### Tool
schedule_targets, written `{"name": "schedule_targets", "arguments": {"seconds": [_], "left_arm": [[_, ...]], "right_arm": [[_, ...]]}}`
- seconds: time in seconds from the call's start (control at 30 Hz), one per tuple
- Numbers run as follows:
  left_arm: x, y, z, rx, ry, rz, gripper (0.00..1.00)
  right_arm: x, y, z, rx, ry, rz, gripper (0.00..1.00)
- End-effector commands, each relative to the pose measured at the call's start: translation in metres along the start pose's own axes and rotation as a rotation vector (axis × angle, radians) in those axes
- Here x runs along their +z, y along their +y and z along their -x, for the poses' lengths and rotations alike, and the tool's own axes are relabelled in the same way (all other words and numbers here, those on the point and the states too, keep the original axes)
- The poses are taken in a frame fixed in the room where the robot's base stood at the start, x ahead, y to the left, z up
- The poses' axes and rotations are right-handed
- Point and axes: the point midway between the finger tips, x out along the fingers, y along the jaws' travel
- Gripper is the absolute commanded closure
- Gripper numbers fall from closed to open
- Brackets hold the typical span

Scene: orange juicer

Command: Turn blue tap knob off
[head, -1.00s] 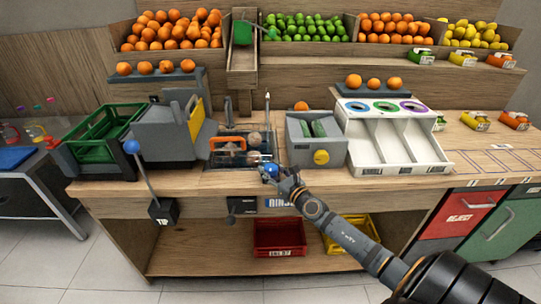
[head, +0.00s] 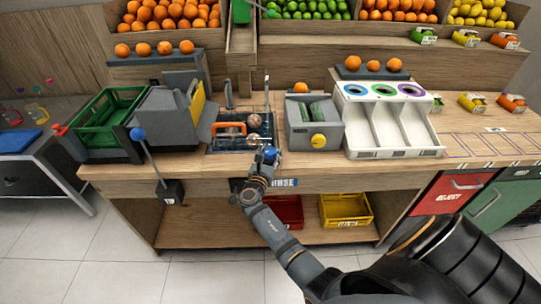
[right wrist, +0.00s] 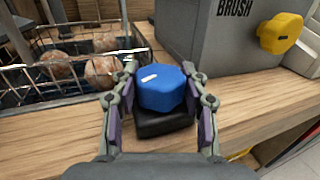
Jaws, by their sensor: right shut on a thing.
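The blue tap knob (right wrist: 163,88) sits on a black base (right wrist: 163,122) at the counter's front edge, with a white mark on its top. In the head view the knob (head: 269,154) is in front of the wire basket. My right gripper (right wrist: 162,95) has one finger on each side of the knob and is shut on it. It also shows in the head view (head: 264,163), reaching up from the lower right. My left gripper is not in view.
The wire basket (right wrist: 75,72) with several brown oranges is just behind left of the knob. The grey brush box (right wrist: 210,40) with a yellow knob (right wrist: 281,33) stands right. A blue-balled lever (head: 138,134) stands left. A white sorting bin (head: 400,154) is further right.

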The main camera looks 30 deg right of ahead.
Motion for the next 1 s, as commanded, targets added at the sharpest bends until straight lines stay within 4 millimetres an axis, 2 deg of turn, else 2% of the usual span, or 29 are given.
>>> {"name": "schedule_targets", "arguments": {"seconds": [0.03, 0.5, 0.7, 1.0], "left_arm": [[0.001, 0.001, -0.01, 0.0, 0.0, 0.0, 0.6], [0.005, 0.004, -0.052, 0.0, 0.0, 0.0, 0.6], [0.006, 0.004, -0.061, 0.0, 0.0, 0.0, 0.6], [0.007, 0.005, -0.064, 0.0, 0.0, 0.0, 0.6]], "right_arm": [[-0.004, 0.002, -0.001, -0.042, -0.002, -0.004, 0.87], [-0.003, 0.001, -0.001, -0.382, -0.001, -0.002, 0.87], [-0.002, 0.0, -0.001, -0.454, -0.002, -0.003, 0.87], [0.0, 0.0, 0.0, -0.489, 0.0, -0.002, 0.87]]}}
